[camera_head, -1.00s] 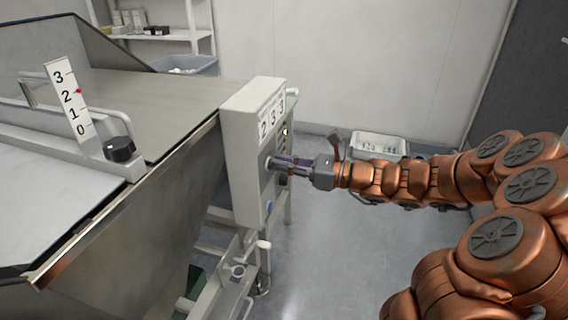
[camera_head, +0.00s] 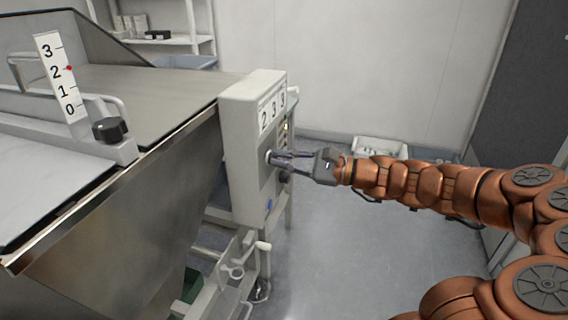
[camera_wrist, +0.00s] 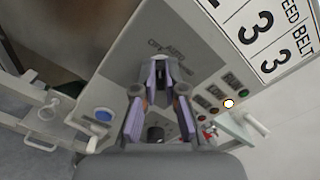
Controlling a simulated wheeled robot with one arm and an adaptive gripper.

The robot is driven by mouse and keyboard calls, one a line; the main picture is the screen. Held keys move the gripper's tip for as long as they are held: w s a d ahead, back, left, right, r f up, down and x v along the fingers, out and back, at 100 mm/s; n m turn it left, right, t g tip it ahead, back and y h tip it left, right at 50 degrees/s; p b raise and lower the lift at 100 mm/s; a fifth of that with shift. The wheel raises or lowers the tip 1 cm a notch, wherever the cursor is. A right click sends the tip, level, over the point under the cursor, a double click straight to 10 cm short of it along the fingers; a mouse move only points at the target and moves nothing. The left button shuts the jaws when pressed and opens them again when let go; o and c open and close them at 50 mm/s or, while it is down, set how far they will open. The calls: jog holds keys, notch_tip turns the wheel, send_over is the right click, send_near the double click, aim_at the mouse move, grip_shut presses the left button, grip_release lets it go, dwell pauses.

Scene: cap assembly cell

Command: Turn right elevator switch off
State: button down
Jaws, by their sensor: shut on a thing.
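The grey control box (camera_head: 238,165) stands at the right end of the metal hopper. My gripper (camera_head: 272,157) reaches it from the right, with its fingertips at the panel face. In the wrist view, the purple fingers of my gripper (camera_wrist: 160,76) are closed around a switch under a label that seems to read OFF and AUTO. The fingers mostly hide the switch, and I cannot tell its exact setting. A second black knob (camera_wrist: 155,133) shows lower down between the fingers.
A blue button (camera_wrist: 103,114), a lit round lamp (camera_wrist: 228,103) and several small indicators share the panel. A black knob (camera_head: 110,130) sits by the 0-to-3 scale (camera_head: 61,77) on the left. A white bin (camera_head: 379,147) stands on the floor behind my arm.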

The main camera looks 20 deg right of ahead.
jog(key=shift+n, duration=0.3)
jog(key=c, duration=1.2)
grip_release()
jog(key=shift+c, duration=0.2)
jog(key=shift+d, duration=0.1)
jog(key=v, duration=1.2)
